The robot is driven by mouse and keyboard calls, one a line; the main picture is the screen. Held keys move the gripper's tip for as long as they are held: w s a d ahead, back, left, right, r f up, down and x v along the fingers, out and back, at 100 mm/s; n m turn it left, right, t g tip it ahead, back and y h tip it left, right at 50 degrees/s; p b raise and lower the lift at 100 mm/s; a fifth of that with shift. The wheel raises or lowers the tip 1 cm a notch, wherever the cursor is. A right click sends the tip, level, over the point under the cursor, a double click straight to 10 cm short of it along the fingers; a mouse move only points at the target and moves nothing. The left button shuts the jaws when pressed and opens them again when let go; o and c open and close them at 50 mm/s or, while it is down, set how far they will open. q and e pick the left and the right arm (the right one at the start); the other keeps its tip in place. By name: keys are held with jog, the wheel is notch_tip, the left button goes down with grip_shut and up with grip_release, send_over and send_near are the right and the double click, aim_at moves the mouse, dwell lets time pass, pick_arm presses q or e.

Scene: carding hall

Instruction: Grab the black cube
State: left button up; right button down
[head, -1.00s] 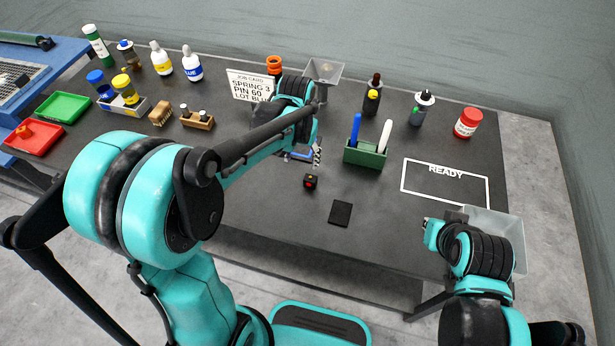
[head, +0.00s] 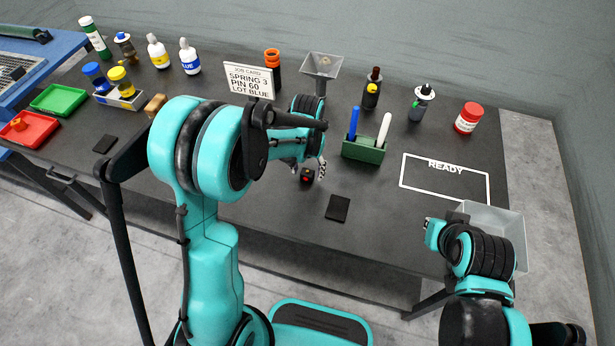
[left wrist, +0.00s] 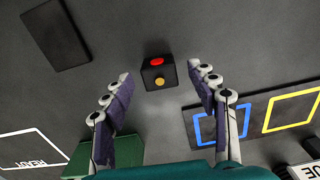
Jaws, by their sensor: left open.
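The black cube (head: 307,175) lies on the dark table, with a red dot visible in the head view. In the left wrist view the cube (left wrist: 159,73) shows a red dot and a yellow dot. My left gripper (head: 308,172) is at the cube in the head view, its fingers partly hidden by the arm. In the left wrist view my left gripper (left wrist: 160,75) is open, with one finger on each side of the cube's line and the cube just beyond or between the fingertips; I see no contact. My right gripper's jaws are hidden behind its arm at the lower right.
A green holder (head: 363,150) with a blue and a white pen stands right of the cube. A flat black pad (head: 338,208) lies in front of it. A job card (head: 248,80) and orange-topped container (head: 272,68) stand behind. The READY outline (head: 445,188) is empty.

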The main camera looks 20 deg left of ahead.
pick_arm(q)
jog(key=shift+r, duration=0.1)
jog(key=c, duration=1.2)
jog(key=shift+r, duration=0.1)
jog(key=shift+c, duration=0.2)
